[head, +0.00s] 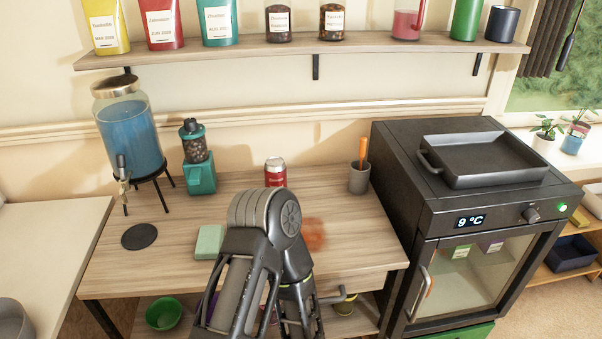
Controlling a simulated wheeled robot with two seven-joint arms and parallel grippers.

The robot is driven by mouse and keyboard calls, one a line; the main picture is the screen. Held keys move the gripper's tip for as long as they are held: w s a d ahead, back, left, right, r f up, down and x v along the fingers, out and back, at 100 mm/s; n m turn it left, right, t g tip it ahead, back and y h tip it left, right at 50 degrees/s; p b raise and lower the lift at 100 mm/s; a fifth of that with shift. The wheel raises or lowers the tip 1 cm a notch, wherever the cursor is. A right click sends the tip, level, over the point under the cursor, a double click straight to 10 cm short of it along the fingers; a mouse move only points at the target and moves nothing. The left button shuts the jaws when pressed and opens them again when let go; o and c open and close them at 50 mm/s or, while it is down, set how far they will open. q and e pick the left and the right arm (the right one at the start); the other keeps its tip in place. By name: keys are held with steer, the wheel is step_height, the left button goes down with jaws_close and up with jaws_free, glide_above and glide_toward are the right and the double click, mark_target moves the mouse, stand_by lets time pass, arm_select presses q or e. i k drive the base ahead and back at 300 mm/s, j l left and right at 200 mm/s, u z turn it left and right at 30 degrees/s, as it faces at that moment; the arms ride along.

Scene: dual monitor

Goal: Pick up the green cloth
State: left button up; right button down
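A pale green folded piece, which looks like the green cloth (209,242), lies on the wooden table (160,264) left of centre in the head view. Its right edge is close to, and may be partly covered by, one of my dark grey arms. That arm rises from the bottom middle and bends at a large round joint over the table. I cannot tell which arm it is. Neither gripper shows in this view.
A blue drink dispenser (129,134), black disc (139,236), teal grinder (199,172), red can (275,172) and grey cup (359,179) stand on the table. A reddish blurred thing (314,234) is right of my arm.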

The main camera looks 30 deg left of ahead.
mark_target(209, 238)
steer(key=u, duration=1.8)
